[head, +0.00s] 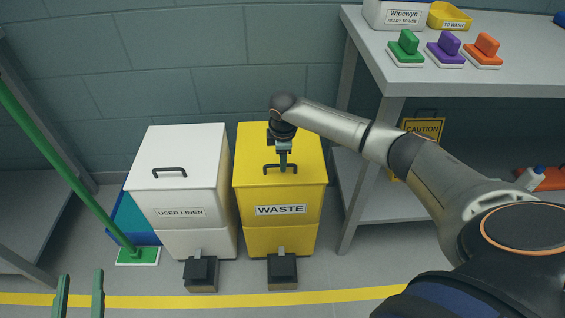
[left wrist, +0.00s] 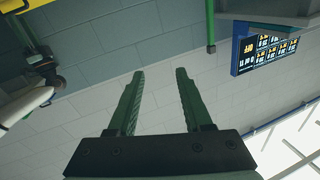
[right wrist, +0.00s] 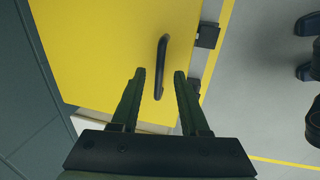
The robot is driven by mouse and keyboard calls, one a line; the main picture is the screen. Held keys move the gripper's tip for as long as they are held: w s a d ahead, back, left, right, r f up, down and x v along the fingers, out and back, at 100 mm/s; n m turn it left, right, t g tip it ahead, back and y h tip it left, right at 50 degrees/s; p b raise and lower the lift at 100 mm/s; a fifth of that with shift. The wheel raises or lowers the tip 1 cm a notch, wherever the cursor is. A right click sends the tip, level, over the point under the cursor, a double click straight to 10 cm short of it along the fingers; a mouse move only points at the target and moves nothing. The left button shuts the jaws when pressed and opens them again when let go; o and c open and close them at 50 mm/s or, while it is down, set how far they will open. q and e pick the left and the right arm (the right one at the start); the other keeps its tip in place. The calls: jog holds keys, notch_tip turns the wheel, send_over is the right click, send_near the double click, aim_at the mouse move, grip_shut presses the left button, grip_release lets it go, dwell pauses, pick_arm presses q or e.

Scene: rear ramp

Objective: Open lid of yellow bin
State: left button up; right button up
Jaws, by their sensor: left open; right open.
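The yellow bin (head: 277,230) stands against the wall, labelled WASTE, with its lid (head: 300,145) shut. A dark bar handle (head: 294,168) is on the lid. My right gripper (head: 283,168) points down over the lid at the handle. In the right wrist view the open fingers (right wrist: 160,73) appear on either side of the handle (right wrist: 162,50), with gaps; whether any finger touches it I cannot tell. My left gripper (head: 81,274) is open and empty at the lower left of the head view, away from the bin.
A white bin (head: 183,205) labelled USED LINEN stands close on the left. Both bins have front pedals (head: 282,270). A green mop (head: 85,175) leans further left. A grey table (head: 470,75) with coloured brushes stands at right. A yellow floor line (head: 140,299) runs in front.

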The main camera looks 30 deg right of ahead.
pick_arm(q)
jog(key=shift+s+d+r+m+t+h, duration=0.1)
jog(key=shift+r+m+t+h, duration=0.15)
jog(key=shift+r, duration=0.6)
jog(key=shift+s+r+m+t+h, duration=0.15)
jog(key=shift+r+t, duration=0.2)
jog(key=shift+r, duration=0.45)
pick_arm(e)
jog(key=shift+w+f, duration=0.15)
jog(key=shift+f, duration=0.55)
pick_arm(q)
jog(key=shift+w, duration=0.1)
pick_arm(e)
grip_shut()
